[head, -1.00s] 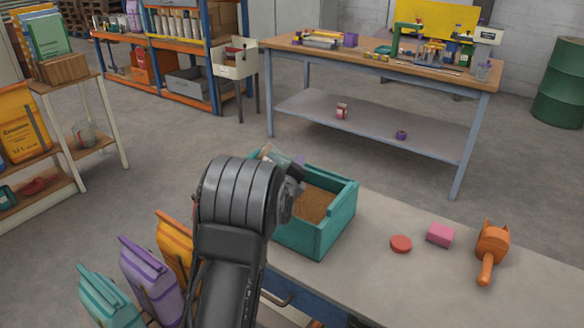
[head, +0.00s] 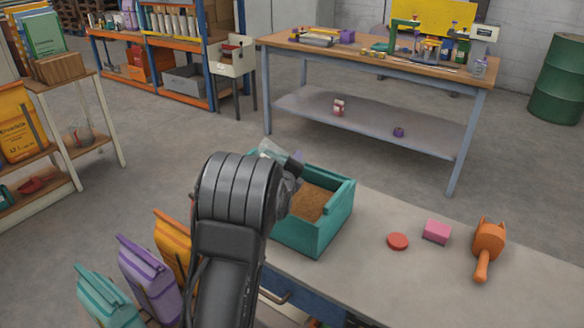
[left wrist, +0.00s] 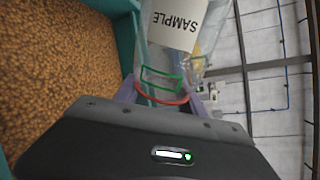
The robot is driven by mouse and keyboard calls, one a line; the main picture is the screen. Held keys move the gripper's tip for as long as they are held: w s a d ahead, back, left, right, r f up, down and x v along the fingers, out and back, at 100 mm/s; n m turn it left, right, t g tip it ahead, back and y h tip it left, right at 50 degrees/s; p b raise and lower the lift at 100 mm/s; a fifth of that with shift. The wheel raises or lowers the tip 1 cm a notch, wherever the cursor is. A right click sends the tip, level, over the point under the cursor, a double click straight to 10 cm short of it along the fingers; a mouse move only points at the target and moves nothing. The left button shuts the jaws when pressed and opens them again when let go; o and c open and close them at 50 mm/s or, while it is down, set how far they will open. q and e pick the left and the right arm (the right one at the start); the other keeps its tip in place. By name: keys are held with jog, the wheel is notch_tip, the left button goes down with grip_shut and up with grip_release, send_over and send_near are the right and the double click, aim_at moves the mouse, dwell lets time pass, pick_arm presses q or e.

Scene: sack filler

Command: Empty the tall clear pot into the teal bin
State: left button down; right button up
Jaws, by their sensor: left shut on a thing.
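The tall clear pot (left wrist: 160,58) has a white label reading SAMPLE, upside down in the left wrist view, and a red ring close to my fingers. I see no grain in the part that shows there. My left gripper (left wrist: 165,98) is shut on it. In the head view the pot (head: 270,148) shows tilted above the far left edge of the teal bin (head: 322,225), partly hidden by my left gripper (head: 290,172). Brown grain lies in the bin, and it fills the left of the wrist view. My right gripper is not in view.
A red disc (head: 398,241), a pink block (head: 436,231) and an orange scoop-like tool (head: 487,247) lie on the bench (head: 370,280) right of the bin. Teal, purple (head: 150,275) and orange sacks stand at the left. Open floor lies behind the bin.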

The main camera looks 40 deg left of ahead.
pick_arm(q)
jog(key=r+n+h+b, duration=0.1)
jog(key=n, duration=0.1)
jog(key=shift+s+r+n, duration=0.1)
jog(key=shift+r+n, duration=0.3)
jog(key=shift+r, duration=0.1)
jog(key=w+a+r+n+g+y+p, duration=0.1)
jog(key=w+a+r+n+y+p, duration=0.2)
jog(key=r+n, duration=0.8)
jog(key=s+a+r+n+g+y+p, duration=0.2)
jog(key=s+a+n+g+y+p, duration=0.2)
jog(key=n, duration=1.3)
jog(key=s+a+y, duration=0.3)
jog(key=a, duration=0.1)
jog(key=shift+s+a+r+n+g, duration=0.15)
jog(key=shift+s+a+n+g, duration=0.15)
jog(key=shift+a+g, duration=0.1)
